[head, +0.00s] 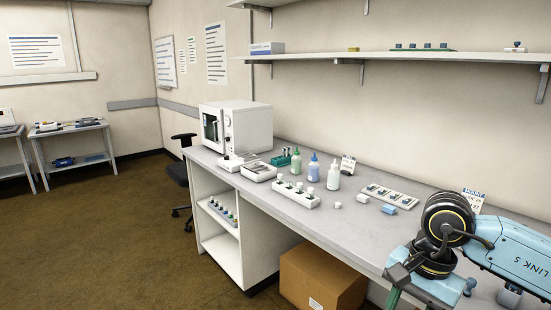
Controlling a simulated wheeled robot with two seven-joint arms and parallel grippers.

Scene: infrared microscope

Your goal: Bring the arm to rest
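My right arm comes in from the right over the bench's near end, with a light blue link and a black wrist joint. What looks like my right gripper (398,278) is a dark grey part at the bottom edge, left of the wrist joint. Something green shows just below it, cut off by the picture edge. I cannot tell whether this gripper is open or shut, or whether the green piece is held. My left arm and gripper are not in view.
The grey bench (330,222) carries a white instrument (247,128), several bottles, a white vial rack (293,195) and a slide tray (390,196). A cardboard box (318,275) stands under it. A wall shelf (400,57) runs above.

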